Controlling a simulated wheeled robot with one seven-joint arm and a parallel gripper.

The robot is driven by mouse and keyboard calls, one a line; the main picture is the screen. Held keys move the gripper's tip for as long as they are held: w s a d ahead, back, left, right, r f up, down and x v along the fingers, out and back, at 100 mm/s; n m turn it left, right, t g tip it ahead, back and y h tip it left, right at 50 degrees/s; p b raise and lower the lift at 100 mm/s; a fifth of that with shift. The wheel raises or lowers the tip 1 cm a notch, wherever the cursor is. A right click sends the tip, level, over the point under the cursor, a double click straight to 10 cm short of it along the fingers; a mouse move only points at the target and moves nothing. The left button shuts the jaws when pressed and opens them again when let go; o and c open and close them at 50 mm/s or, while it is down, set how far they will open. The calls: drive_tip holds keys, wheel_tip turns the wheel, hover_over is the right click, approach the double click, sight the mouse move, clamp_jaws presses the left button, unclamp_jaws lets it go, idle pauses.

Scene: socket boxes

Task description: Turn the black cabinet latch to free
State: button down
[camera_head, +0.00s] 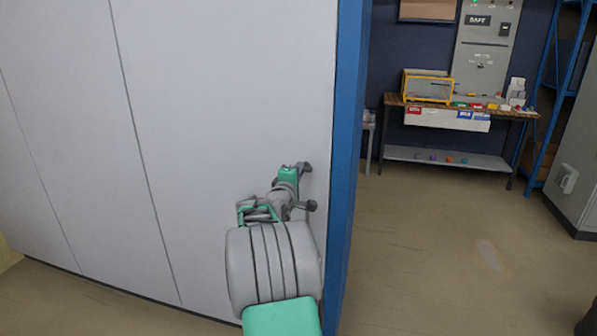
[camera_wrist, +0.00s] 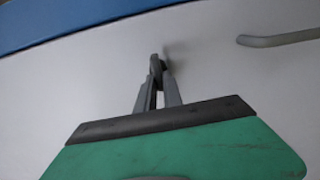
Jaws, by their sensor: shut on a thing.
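The black latch (camera_wrist: 156,64) sits on a light grey cabinet face (camera_wrist: 90,85), in the middle of the wrist view. It is small and dark, and its exact angle is hard to read. My gripper (camera_wrist: 158,82) reaches it from below, with its two grey fingers close together on it. In the head view, my gripper (camera_head: 300,168) is against the light grey cabinet (camera_head: 225,90), near its blue right edge (camera_head: 348,130). There the latch is mostly hidden by my gripper.
A grey bar handle (camera_wrist: 280,38) is fixed on the cabinet face, right of the latch. A workbench (camera_head: 447,110) with coloured items stands at the back right, under a grey panel (camera_head: 486,50). A grey cabinet (camera_head: 578,165) stands at the far right. The floor (camera_head: 450,240) between is clear.

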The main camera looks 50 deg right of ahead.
drive_tip(key=c, duration=1.5)
unclamp_jaws()
drive_tip(key=b+v, duration=0.1)
drive_tip(key=v, duration=0.6)
drive_tip(key=shift+s+a, duration=0.2)
drive_tip(key=shift+a, duration=0.2)
